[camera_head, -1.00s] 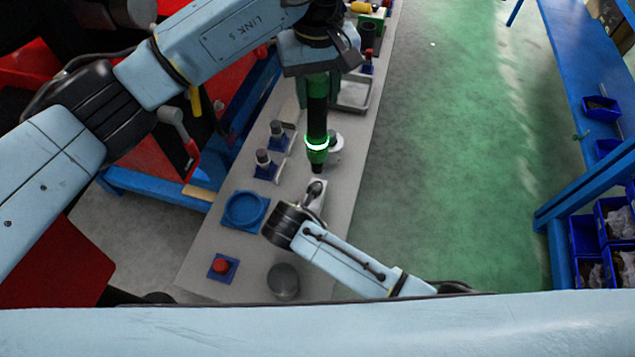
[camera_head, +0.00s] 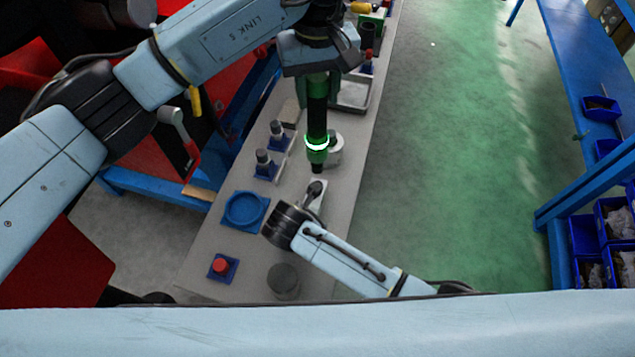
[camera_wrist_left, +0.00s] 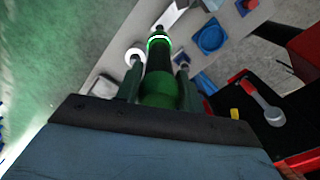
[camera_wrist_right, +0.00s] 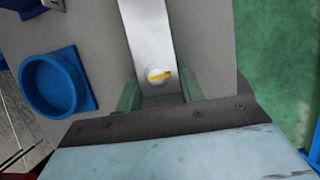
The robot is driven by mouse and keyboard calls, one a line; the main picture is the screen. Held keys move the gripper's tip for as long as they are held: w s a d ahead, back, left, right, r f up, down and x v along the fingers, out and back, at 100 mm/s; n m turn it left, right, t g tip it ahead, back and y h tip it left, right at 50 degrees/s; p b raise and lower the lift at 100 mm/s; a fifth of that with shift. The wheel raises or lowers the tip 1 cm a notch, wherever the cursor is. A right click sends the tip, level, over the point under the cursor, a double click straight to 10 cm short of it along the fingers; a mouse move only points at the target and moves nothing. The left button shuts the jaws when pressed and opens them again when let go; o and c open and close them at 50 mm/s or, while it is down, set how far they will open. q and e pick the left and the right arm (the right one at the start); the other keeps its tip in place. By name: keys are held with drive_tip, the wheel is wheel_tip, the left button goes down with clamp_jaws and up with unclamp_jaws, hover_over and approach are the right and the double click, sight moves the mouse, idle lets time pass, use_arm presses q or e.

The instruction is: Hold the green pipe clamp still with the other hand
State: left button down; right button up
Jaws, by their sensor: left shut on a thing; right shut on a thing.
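My left gripper (camera_head: 317,76) is shut on a dark and green cylindrical tool (camera_head: 317,120) with a glowing ring, held nearly upright with its tip down. The tool also shows between the fingers in the left wrist view (camera_wrist_left: 160,85). My right gripper (camera_wrist_right: 160,90) is shut on a silver-grey bar-like piece (camera_wrist_right: 146,35) with a white and yellow round detail. That piece shows just below the tool's tip in the head view (camera_head: 319,189); I cannot tell whether they touch. No clearly green pipe clamp shows; the silver piece may be it.
The grey bench (camera_head: 210,262) holds a blue ring holder (camera_head: 246,222), a red button on a blue base (camera_head: 221,266), a dark cylinder (camera_head: 283,281), small blue stands (camera_head: 265,170) and a metal tray (camera_head: 355,92). Green floor (camera_head: 450,170) lies clear to the right.

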sight(318, 120)
idle(0.6)
use_arm(q)
drive_tip(key=shift+f, duration=2.3)
drive_tip(key=shift+s+m, duration=0.1)
drive_tip(key=shift+m, duration=1.1)
drive_tip(key=shift+f, duration=1.15)
idle(1.9)
